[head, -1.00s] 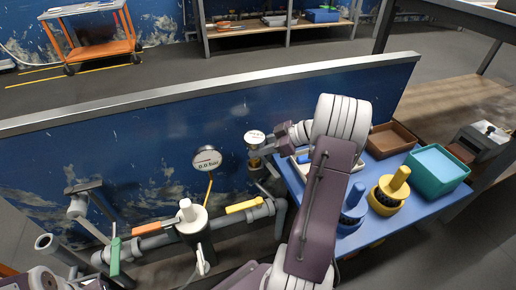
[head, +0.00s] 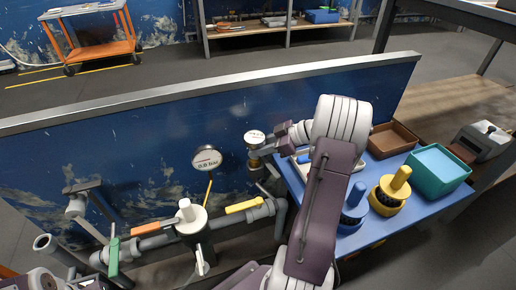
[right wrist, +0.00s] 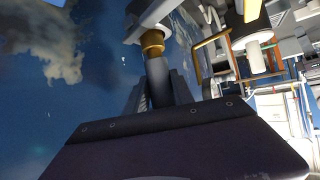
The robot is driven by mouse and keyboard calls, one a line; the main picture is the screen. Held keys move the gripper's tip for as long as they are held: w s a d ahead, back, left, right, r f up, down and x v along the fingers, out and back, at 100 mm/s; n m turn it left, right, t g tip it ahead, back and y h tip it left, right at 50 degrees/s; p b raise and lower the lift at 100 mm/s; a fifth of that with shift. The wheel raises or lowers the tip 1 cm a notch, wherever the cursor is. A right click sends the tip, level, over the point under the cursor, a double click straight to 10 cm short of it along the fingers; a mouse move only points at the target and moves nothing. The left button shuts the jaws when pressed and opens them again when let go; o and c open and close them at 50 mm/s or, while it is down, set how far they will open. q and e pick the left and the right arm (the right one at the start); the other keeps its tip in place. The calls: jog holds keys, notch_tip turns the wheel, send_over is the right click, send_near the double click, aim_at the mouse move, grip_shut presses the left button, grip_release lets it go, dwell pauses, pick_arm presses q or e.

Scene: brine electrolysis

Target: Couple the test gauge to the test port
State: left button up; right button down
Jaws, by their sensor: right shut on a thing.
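The test gauge (head: 254,136) has a round white dial and stands upright at the blue panel, right of centre. In the right wrist view, a white body (right wrist: 150,14) shows above a brass collar (right wrist: 152,42) and a grey stem. My right gripper (head: 266,149) reaches in from the right and is shut on the gauge just below its dial. The grey pipe end beneath the gauge (head: 254,163) is partly hidden, so I cannot tell whether the two are joined. Part of my left arm shows at the lower left corner; its jaws are unclear.
Below are grey pipes, a green handle (head: 114,256) and a yellow handle (head: 243,205). A blue table (head: 403,219) at right holds yellow and blue tools, a brown tray (head: 392,140) and a teal bin (head: 437,169).

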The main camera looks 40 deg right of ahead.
jog(key=shift+f, duration=1.15)
dwell(0.9)
jog(key=c, duration=1)
grip_release()
jog(key=shift+s+d+r+p, duration=0.15)
jog(key=shift+r+p, duration=0.1)
jog(key=shift+p, duration=0.05)
jog(key=p+v, duration=0.5)
jog(key=v, duration=0.3)
jog(key=shift+s+d+p, duration=0.15)
jog(key=shift+s+p, duration=0.1)
jog(key=shift+p, duration=0.15)
